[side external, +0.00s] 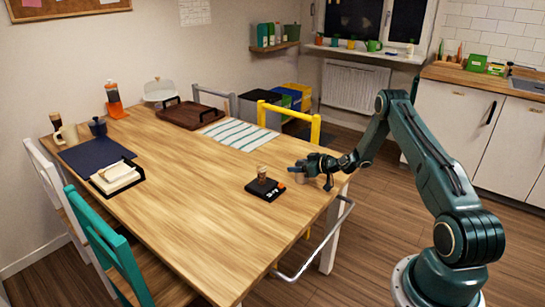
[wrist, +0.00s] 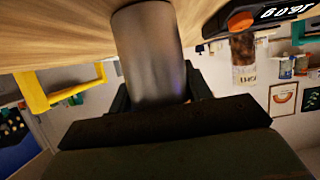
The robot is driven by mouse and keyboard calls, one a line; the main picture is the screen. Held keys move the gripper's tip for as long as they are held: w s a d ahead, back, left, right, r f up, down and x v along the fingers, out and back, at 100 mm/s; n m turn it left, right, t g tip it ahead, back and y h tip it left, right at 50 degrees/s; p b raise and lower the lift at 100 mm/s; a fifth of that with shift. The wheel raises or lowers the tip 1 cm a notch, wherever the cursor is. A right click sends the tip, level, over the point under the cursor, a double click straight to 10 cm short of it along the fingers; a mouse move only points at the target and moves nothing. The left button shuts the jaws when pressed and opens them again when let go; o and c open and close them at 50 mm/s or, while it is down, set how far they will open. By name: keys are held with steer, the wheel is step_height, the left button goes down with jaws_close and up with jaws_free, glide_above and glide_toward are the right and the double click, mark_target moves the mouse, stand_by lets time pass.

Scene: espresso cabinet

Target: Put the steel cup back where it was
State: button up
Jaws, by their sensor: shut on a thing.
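The steel cup (wrist: 150,55) is a plain grey metal cylinder, large in the wrist view. My gripper (wrist: 158,92) is shut on it, with a dark finger on each side. In the side external view my gripper (side external: 308,168) is low over the table's right edge, and the cup (side external: 299,177) shows only as a small, partly hidden shape at the fingers. The wrist picture appears upside down, with the table (wrist: 75,75) at the top. I cannot tell whether the cup's base touches the wood.
A black scale (side external: 264,190) with a small brown-topped jar (side external: 262,173) and an orange item stands left of my gripper. The scale's lit display (wrist: 285,13) shows in the wrist view. A yellow chair (side external: 290,117) and striped cloth (side external: 240,135) lie beyond. The table's middle is clear.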

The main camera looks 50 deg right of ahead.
steer(key=o, duration=1)
steer(key=shift+s+r, duration=0.1)
steer(key=shift+r, duration=0.05)
steer(key=v, duration=1.1)
steer(key=shift+s+r, duration=0.2)
steer(key=shift+s, duration=0.15)
